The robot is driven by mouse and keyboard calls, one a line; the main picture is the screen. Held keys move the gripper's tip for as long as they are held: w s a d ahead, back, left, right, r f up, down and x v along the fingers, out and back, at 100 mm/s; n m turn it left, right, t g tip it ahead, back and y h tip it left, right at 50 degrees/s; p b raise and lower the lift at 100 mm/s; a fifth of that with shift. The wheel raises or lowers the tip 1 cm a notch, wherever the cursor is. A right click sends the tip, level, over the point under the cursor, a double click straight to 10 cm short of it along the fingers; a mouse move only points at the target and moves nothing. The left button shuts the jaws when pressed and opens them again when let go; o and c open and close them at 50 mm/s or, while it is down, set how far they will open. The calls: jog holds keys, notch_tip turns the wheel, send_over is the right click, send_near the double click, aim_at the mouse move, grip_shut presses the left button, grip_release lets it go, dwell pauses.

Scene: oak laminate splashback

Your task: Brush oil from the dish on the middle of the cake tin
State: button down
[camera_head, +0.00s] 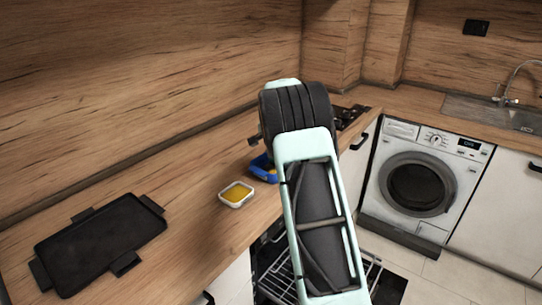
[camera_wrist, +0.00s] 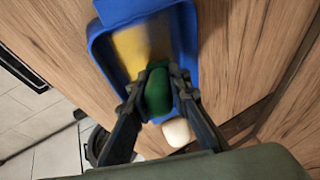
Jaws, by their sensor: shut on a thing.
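The blue cake tin (camera_head: 262,168) is on the counter, partly hidden by my arm in the head view. In the wrist view the tin (camera_wrist: 184,45) lies under my gripper, with a yellow patch (camera_wrist: 131,48) on its floor. The white dish (camera_head: 236,194) of yellow oil stands on the counter, left of and nearer than the tin. My gripper (camera_wrist: 158,90) is shut on the green handle of the brush (camera_wrist: 158,92), over the tin's near end. A cream-white rounded part (camera_wrist: 177,132) shows just below the handle. I cannot see the bristles or whether they touch the tin.
A black tray with side handles (camera_head: 100,240) lies on the counter at left. A hob (camera_head: 349,115) is behind my arm. An open dishwasher rack (camera_head: 275,270) is below the counter's front edge. Bare counter lies between the dish and the black tray.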

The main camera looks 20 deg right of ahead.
jog(key=shift+w+d+p, duration=0.35)
jog(key=shift+w+d, duration=0.15)
jog(key=shift+d, duration=0.35)
jog(key=shift+w+d+r+p, duration=0.1)
jog(key=shift+w+d+p, duration=0.25)
jog(key=shift+d+p, duration=0.15)
jog(key=shift+w+d+r+p, duration=0.1)
jog(key=shift+w+d+p, duration=0.25)
jog(key=shift+d, duration=0.25)
jog(key=shift+w+d+f+p, duration=0.2)
jog(key=shift+w+d+p, duration=0.15)
jog(key=shift+d, duration=0.25)
notch_tip(320, 180, up, 6)
jog(key=p, duration=0.4)
notch_tip(320, 180, up, 3)
jog(key=shift+p, duration=0.95)
jog(key=shift+a, duration=0.1)
